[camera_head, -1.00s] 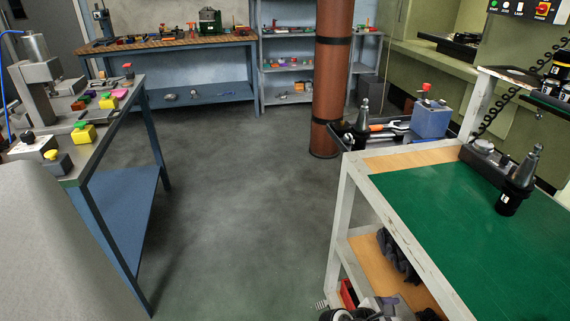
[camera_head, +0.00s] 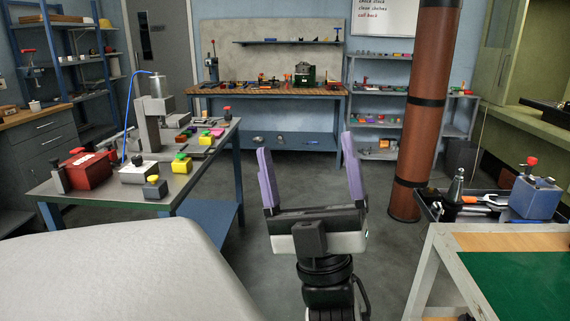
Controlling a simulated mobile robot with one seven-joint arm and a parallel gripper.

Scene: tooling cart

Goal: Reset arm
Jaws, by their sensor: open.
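My gripper (camera_head: 311,178) is raised in the lower middle of the head view, fingers pointing up. Its two purple fingers stand wide apart with nothing between them. It is open and empty, over the open floor between the left steel table and the right tool cart. My wrist shows below it; the rest of the arm is out of view.
At left stands a steel table (camera_head: 110,192) with a press, a red box (camera_head: 86,170) and several yellow blocks. At right is a cart with a green mat (camera_head: 520,280). A brown pillar (camera_head: 424,110) and a wooden workbench (camera_head: 265,91) stand behind. Grey floor (camera_head: 300,173) lies between.

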